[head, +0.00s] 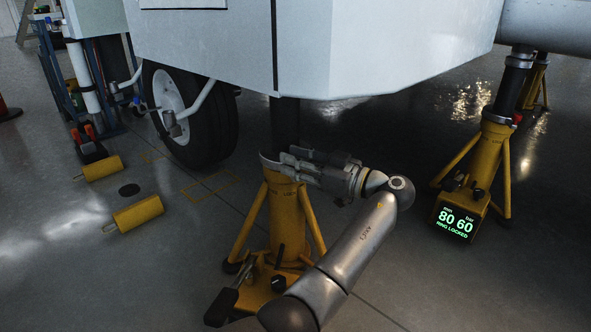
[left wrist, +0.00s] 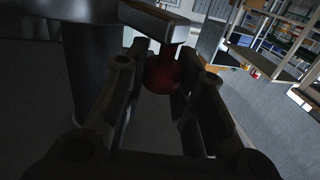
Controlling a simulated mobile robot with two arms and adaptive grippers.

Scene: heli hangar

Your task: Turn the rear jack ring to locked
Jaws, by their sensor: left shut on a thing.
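A yellow tripod jack (head: 288,215) stands in the centre of the head view under the white hull, with a dark ram (head: 285,122) rising from its top. A grey ring (head: 269,162) shows at the collar, partly hidden by my left gripper (head: 296,163). My left gripper reaches in from the right at collar height. In the left wrist view, its fingers are closed around a dark red knob (left wrist: 161,76) below a grey bar (left wrist: 157,20). The dark ram (left wrist: 91,75) stands left of the fingers. My right gripper is not in view.
A second yellow jack (head: 490,160) at the right carries a display (head: 456,222) reading 80, 60 and RING LOCKED. A black wheel (head: 190,115) stands left of the near jack. Yellow chocks (head: 138,213) lie on the floor at the left. The hull (head: 240,50) overhangs closely.

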